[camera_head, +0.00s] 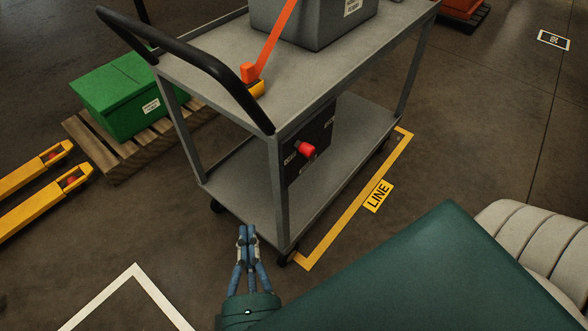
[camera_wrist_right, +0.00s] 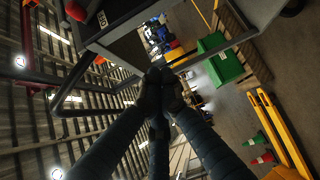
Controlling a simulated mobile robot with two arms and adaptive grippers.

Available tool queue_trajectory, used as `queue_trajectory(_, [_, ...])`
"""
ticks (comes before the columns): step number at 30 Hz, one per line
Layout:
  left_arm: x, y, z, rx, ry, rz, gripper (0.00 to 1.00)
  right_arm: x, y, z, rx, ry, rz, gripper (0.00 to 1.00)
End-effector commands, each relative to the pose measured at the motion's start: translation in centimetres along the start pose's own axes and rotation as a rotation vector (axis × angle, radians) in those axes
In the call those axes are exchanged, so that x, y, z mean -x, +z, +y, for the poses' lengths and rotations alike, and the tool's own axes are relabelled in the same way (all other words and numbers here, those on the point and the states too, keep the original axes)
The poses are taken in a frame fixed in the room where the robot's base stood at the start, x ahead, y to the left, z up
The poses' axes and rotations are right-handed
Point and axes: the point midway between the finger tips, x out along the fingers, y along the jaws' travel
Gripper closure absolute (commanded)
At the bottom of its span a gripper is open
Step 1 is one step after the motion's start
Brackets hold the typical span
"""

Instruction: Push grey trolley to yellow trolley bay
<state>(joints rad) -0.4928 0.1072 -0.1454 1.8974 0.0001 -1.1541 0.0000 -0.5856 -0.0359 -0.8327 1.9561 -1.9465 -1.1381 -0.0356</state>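The grey trolley (camera_head: 205,75) stands upright in the upper middle of the head view, with two shelves and a black push handle (camera_head: 180,50) on its near left end. An orange strap (camera_head: 274,45) crosses its top beside a grey box (camera_head: 310,22). A yellow floor outline labelled LINE (camera_head: 378,195) shows along the trolley's right side; the rest is hidden by the trolley. My right gripper (camera_head: 246,235) appears shut and empty, low before the trolley's near end; contact is unclear. Its fingers show in the right wrist view (camera_wrist_right: 160,82). My left gripper is not in view.
A green box (camera_head: 120,90) sits on a wooden pallet (camera_head: 100,150) left of the trolley. Yellow forks (camera_head: 45,195) lie at far left. A white floor outline (camera_head: 125,283) is at lower left. Floor to the right is mostly clear.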

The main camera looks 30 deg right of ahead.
Motion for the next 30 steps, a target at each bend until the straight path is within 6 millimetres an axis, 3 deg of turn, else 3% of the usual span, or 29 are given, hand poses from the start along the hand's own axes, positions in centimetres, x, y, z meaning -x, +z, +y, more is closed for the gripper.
queue_trajectory(3, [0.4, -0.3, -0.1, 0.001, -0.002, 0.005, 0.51, 0.1, 0.9, 2.4, -0.019, 0.06, -0.035, 1.0])
queue_trajectory(6, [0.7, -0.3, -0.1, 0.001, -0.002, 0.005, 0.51, -0.5, 1.0, 3.0, -0.02, 0.07, -0.04, 1.0])
queue_trajectory(11, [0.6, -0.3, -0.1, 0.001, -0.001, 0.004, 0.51, -3.1, 1.1, 3.2, -0.021, 0.07, -0.041, 1.0])
queue_trajectory(21, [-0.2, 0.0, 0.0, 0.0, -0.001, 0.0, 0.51, -10.2, 1.5, 3.6, -0.02, 0.069, -0.038, 1.0])
queue_trajectory(30, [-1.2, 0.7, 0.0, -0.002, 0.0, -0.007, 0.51, -12.2, 4.1, 3.6, -0.017, 0.067, -0.036, 1.0])
